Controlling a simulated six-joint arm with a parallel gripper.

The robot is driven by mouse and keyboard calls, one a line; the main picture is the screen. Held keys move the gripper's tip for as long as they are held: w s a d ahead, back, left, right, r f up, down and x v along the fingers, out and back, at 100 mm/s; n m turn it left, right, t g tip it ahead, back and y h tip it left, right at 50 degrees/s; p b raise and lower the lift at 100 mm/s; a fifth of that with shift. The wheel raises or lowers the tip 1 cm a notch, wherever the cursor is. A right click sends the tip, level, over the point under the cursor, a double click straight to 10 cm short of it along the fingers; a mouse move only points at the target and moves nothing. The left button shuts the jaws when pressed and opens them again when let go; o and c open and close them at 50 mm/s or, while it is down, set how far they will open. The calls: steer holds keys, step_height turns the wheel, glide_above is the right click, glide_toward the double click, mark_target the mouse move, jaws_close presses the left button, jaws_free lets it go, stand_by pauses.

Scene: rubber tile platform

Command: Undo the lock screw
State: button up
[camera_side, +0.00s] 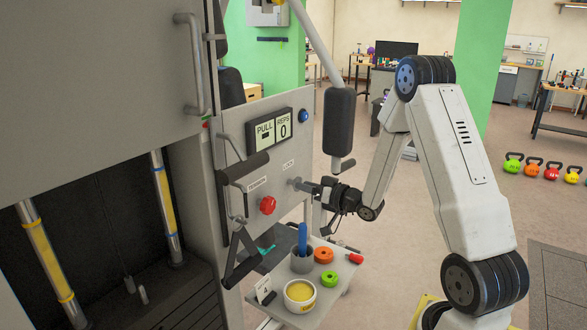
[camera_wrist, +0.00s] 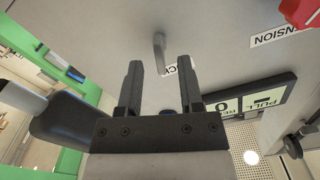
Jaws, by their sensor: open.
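The lock screw (camera_side: 295,182) is a small grey metal part on the grey front panel, just below the LOCK label. In the wrist view it shows as a bent grey bar (camera_wrist: 159,45) beside the partly covered label. My gripper (camera_side: 314,187) faces the panel from the right, with its fingertips close to the screw. In the wrist view my gripper (camera_wrist: 162,67) is open, and the bar stands just beyond and roughly between the fingertips. The fingers do not visibly clamp it. Contact cannot be told.
A red knob (camera_side: 267,205) by the TENSION label and a PULL/REPS display (camera_side: 270,130) are on the panel. A black padded bar (camera_side: 341,122) hangs close above my gripper.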

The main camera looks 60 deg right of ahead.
mark_target(294, 183)
steer(key=shift+w, duration=1.3)
jaws_close()
steer(key=shift+n, duration=0.5)
steer(key=n, duration=0.8)
steer(key=shift+a, duration=0.1)
steer(key=shift+n, duration=0.4)
